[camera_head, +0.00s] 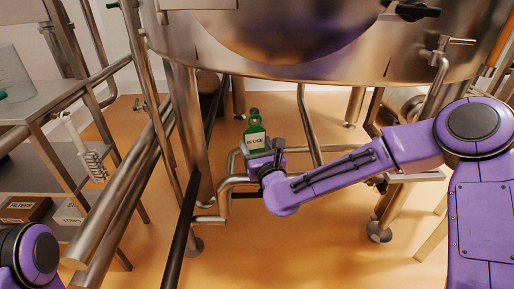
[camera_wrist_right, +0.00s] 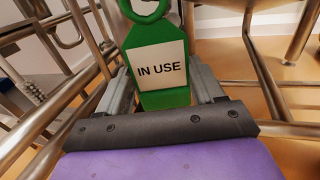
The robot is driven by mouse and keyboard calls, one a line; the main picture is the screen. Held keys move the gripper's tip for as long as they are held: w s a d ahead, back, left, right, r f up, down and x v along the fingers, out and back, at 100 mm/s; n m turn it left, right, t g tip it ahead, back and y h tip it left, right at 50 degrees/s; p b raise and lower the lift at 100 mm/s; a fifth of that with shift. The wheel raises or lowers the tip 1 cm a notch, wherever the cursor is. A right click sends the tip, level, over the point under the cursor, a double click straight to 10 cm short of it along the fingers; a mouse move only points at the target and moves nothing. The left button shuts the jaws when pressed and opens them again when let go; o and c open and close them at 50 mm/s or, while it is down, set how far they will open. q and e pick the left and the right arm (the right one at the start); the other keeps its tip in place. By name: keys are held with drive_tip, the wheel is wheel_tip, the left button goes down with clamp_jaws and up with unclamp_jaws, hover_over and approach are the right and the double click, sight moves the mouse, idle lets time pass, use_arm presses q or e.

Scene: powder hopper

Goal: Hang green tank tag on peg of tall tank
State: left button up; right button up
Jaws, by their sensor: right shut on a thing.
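The green tag (camera_head: 254,129) has a ring at its top and a white label reading "IN USE". My right gripper (camera_head: 264,158) is shut on the lower part of the tag and holds it upright below the large steel tank (camera_head: 300,35). In the right wrist view the tag (camera_wrist_right: 158,62) stands between the grey fingers of the gripper (camera_wrist_right: 165,98), its ring cut off at the top edge. I cannot make out a peg for certain in either view. My left gripper is out of view; only a purple part of my left arm shows at the lower left.
Steel pipes (camera_head: 125,190) and tank legs (camera_head: 187,130) stand left of and behind the tag. A steel rack (camera_head: 40,110) with boxes (camera_head: 24,208) is at the left, with a white brush-like item (camera_head: 88,150) hanging there. Orange floor (camera_head: 300,240) is open below.

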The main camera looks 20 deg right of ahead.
idle(0.3)
drive_tip(key=o, duration=1.1)
drive_tip(key=shift+s, duration=0.1)
